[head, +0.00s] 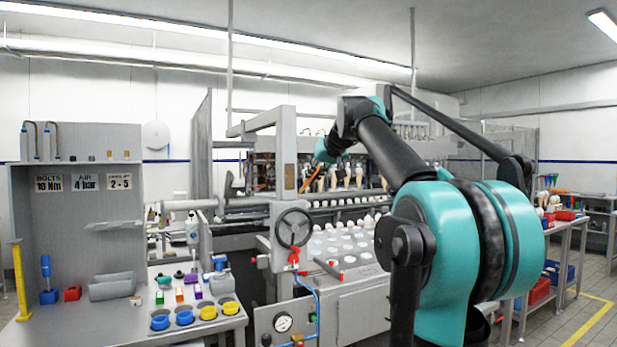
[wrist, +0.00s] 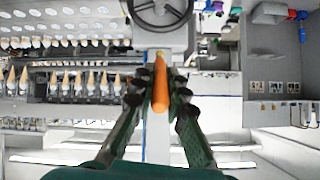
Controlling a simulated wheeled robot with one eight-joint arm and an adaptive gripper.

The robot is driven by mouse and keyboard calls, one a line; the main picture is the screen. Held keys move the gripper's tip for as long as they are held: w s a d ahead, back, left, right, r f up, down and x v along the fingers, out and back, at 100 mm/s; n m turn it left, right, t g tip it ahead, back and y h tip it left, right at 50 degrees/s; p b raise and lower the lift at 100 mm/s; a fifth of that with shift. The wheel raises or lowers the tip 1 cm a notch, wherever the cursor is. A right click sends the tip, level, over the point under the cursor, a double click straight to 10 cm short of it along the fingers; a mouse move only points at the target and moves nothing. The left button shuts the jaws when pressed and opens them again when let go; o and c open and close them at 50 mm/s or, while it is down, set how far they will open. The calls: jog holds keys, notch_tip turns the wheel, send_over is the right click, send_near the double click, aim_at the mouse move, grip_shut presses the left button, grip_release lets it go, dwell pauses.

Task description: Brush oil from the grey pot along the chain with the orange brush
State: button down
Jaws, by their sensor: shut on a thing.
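The orange brush (wrist: 160,88) stands out between the fingers of my gripper (wrist: 156,82) in the wrist view, its narrow end pointing up the picture. My gripper is shut on it. In the head view my gripper (head: 325,152) is at the machine's front, and a slanted orange stick, likely the brush (head: 306,184), shows just below it. The brush is apart from the machine's flat grey bed in the wrist view, though its height is hard to judge. I cannot make out the grey pot or the chain clearly in either view.
The machine has a handwheel (head: 294,227), a bed with rows of round pockets (head: 342,243) and a row of hanging cones (wrist: 62,84). A grey bench (head: 80,325) with coloured cups (head: 208,312) stands at left. My arm covers the machine's right side in the head view.

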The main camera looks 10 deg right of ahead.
aim_at(301, 188)
dwell(0.4)
jog(key=shift+w+a, duration=0.35)
jog(key=shift+w, duration=0.8)
jog(key=shift+w+a, duration=0.4)
jog(key=shift+w, duration=0.7)
jog(key=shift+w+a, duration=0.35)
jog(key=shift+w, duration=0.8)
jog(key=shift+w+a, duration=0.3)
jog(key=shift+w, duration=0.5)
jog(key=shift+r, duration=0.1)
notch_tip(301, 188, up, 9)
jog(key=shift+f, duration=0.2)
dwell(2.7)
